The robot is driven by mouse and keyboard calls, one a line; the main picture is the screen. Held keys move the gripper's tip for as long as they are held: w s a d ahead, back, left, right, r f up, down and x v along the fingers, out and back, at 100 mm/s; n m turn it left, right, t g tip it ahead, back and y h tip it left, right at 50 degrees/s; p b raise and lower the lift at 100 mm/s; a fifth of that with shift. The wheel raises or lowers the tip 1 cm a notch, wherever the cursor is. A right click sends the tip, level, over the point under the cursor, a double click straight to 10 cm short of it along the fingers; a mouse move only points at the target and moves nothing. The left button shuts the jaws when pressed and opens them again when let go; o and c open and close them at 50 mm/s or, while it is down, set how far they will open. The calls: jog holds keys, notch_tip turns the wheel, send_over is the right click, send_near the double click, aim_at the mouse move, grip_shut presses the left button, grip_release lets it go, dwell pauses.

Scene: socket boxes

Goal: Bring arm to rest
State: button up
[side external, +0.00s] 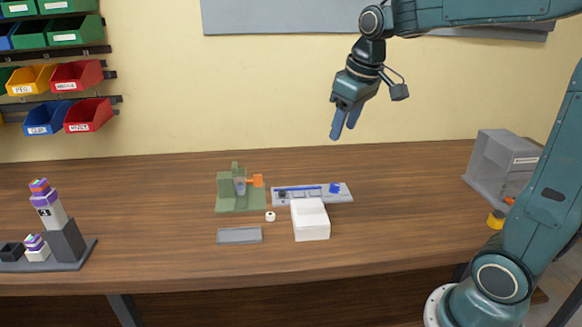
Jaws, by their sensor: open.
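My gripper (345,121) hangs in the air above the back of the table (400,215), in front of the yellow wall. Its two blue fingers point down and are slightly apart, with nothing between them. It is well clear of everything on the table. Below it and to the left are a green fixture (240,200) with an orange part (257,181), a grey panel (345,191) with blue parts on it, and a white box (310,220). The white box stands at the panel's front edge.
A grey plate (240,235) and a small white ring (270,216) lie near the fixture. A stand with stacked white and purple pieces (47,208) is at the left. A grey case (503,162) and a yellow piece (496,219) are at the right. Coloured bins (78,75) hang upper left.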

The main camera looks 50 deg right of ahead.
jog(key=s+a+f+t, duration=0.1)
jog(key=s+a, duration=0.3)
jog(key=s, duration=0.4)
jog(key=s+a+f+t, duration=0.1)
jog(key=s+a, duration=0.3)
jog(key=s, duration=0.4)
jog(key=shift+s+a+f+y, duration=0.3)
jog(key=shift+s+f+y, duration=0.1)
jog(key=shift+f, duration=0.35)
